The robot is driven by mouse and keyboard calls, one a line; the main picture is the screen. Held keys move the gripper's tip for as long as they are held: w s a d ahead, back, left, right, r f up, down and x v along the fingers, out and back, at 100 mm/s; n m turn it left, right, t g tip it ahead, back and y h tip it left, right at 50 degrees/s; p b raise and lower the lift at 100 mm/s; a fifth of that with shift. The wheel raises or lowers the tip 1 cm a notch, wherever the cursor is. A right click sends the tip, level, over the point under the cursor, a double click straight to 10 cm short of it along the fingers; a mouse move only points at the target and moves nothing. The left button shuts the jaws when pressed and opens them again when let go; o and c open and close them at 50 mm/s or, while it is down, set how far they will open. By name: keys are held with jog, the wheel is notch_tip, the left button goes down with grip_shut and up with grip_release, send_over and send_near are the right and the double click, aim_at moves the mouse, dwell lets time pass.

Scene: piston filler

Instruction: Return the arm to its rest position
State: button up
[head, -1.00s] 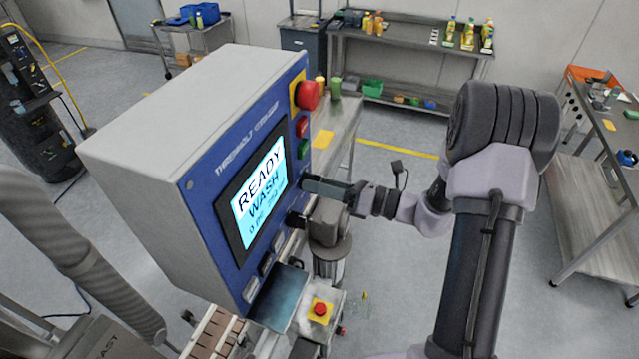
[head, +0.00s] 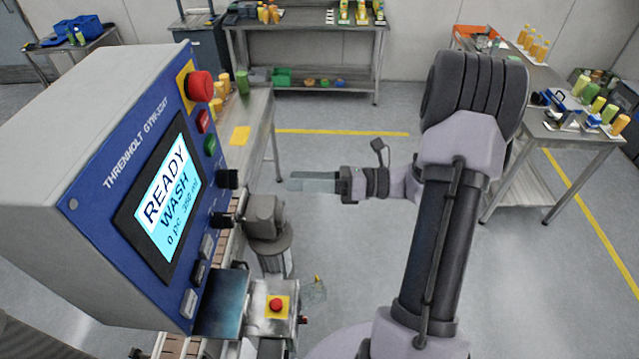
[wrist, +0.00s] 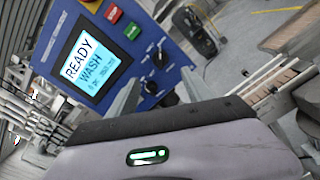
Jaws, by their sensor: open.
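My gripper (head: 292,182) is to the right of the blue control panel in the head view, apart from it, with nothing seen in it. In the wrist view my gripper (wrist: 148,98) shows spread fingers in front of the panel, open and empty. The control panel (head: 95,215) has a screen (head: 165,196) reading READY, WASH. A red mushroom button (head: 200,86), smaller red and green buttons and two black knobs (head: 227,179) sit on its face. The panel screen also shows in the wrist view (wrist: 85,65).
Below the panel stands a small box with a red button on yellow (head: 277,305). A grey cylindrical machine part (head: 268,225) is close under my gripper. A table (head: 560,150) with bottles is at the right, a shelf bench (head: 305,25) at the back. The floor between is clear.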

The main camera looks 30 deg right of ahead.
jog(key=v, duration=0.4)
jog(key=shift+w, duration=0.1)
